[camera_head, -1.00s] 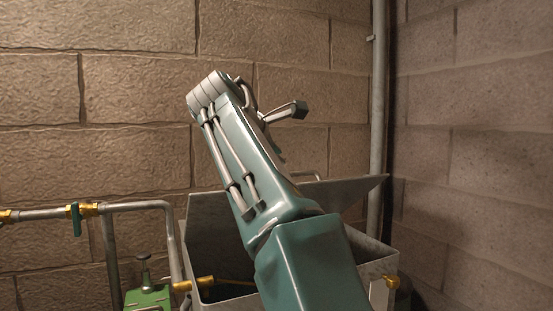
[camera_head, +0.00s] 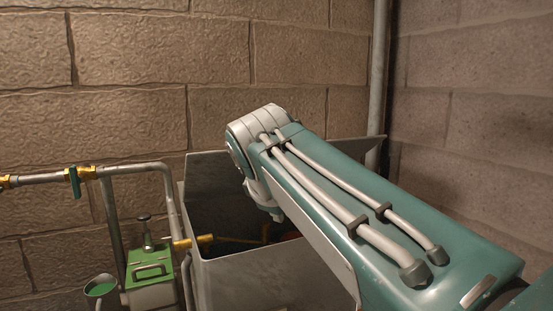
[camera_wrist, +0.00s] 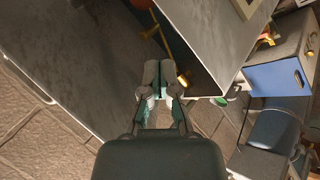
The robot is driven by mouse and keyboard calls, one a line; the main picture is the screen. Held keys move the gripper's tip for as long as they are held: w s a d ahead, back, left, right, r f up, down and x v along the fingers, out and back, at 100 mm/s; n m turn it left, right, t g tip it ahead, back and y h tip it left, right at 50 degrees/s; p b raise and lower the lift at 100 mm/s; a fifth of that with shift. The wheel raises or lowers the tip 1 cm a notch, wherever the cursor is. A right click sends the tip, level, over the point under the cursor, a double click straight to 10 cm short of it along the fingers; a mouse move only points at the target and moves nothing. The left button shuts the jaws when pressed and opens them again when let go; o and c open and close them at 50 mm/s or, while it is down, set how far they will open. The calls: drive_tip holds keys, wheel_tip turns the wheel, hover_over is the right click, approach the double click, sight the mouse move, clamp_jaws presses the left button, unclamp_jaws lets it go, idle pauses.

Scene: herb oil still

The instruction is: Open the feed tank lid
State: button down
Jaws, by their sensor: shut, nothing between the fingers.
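The grey metal feed tank (camera_head: 260,275) stands against the brick wall in the head view, and its dark inside shows from above. Its grey lid (camera_head: 205,170) is raised at the back, tilted up towards the wall. In the wrist view the lid (camera_wrist: 75,65) fills the left side, with a thin handle (camera_wrist: 32,84) at its far edge. My gripper (camera_wrist: 158,68) is shut and empty over the tank opening, beside the lid; whether it touches the lid is unclear. In the head view my arm hides the gripper and part of the lid.
A brass rod (camera_head: 230,239) runs into the tank at its left. A grey pipe (camera_head: 140,168) with a teal-handled valve (camera_head: 74,182) lies further left. A green box (camera_head: 150,265) and a small green cup (camera_head: 100,287) stand beside the tank. Brick walls close off the back and right.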

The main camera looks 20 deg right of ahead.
drive_tip(key=s+d+f+g+h, duration=0.1)
drive_tip(key=s+f+g, duration=0.1)
drive_tip(key=s+f, duration=0.65)
drive_tip(key=s+d+f+g, duration=0.15)
drive_tip(key=s+f, duration=0.45)
drive_tip(key=f, duration=0.6)
drive_tip(key=w+d+r+n+h, duration=0.6)
drive_tip(key=w+r+n+h, duration=0.25)
drive_tip(key=n, duration=0.35)
drive_tip(key=w+a+r+n+t+h, duration=0.7)
drive_tip(key=w+a+r+n+t, duration=0.3)
drive_tip(key=n, duration=0.4)
drive_tip(key=w+a+r+x, duration=0.1)
drive_tip(key=w+a+x, duration=0.1)
drive_tip(key=x, duration=1)
drive_tip(key=shift+d+t, duration=0.25)
drive_tip(key=shift+t, duration=0.1)
